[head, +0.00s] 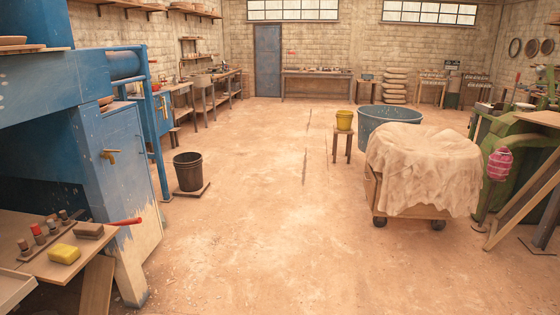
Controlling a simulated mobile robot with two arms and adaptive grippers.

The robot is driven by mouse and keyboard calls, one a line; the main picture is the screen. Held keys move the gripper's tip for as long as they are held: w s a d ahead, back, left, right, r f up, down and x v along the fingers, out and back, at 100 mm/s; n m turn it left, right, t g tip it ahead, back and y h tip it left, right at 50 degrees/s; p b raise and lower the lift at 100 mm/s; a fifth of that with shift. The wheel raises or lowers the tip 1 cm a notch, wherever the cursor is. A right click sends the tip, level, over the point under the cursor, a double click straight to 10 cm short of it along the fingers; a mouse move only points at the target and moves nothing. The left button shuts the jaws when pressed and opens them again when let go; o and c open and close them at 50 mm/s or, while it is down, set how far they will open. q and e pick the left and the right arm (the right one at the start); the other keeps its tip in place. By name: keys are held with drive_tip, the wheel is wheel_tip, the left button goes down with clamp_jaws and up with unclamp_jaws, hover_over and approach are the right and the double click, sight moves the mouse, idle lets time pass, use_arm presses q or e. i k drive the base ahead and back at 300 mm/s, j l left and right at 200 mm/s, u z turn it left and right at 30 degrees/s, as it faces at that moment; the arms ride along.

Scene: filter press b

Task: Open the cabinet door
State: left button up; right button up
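A blue cabinet door (124,139) with worn, pale paint low down stands at the left, on the side of a large blue machine. A brass handle (108,156) sits near its left edge. The door looks shut. Behind it, a second blue panel (161,112) also carries a small brass-coloured fitting; I cannot tell whether it is a separate door. Neither of my grippers shows in the head view.
A low wooden bench (50,268) with a yellow sponge (64,254) and small tools stands before the machine. A black bucket (188,171) stands beyond the door. A cloth-covered cart (424,165) is at the right. The middle floor is clear.

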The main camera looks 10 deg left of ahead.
sight(121, 130)
drive_tip(key=i+u, duration=0.1)
drive_tip(key=i, duration=0.55)
drive_tip(key=i+u, duration=0.1)
drive_tip(key=i, duration=0.55)
drive_tip(key=i+l+u, duration=0.1)
drive_tip(key=i, duration=0.55)
drive_tip(key=i+l, duration=0.15)
drive_tip(key=i, duration=0.5)
drive_tip(key=u, duration=0.05)
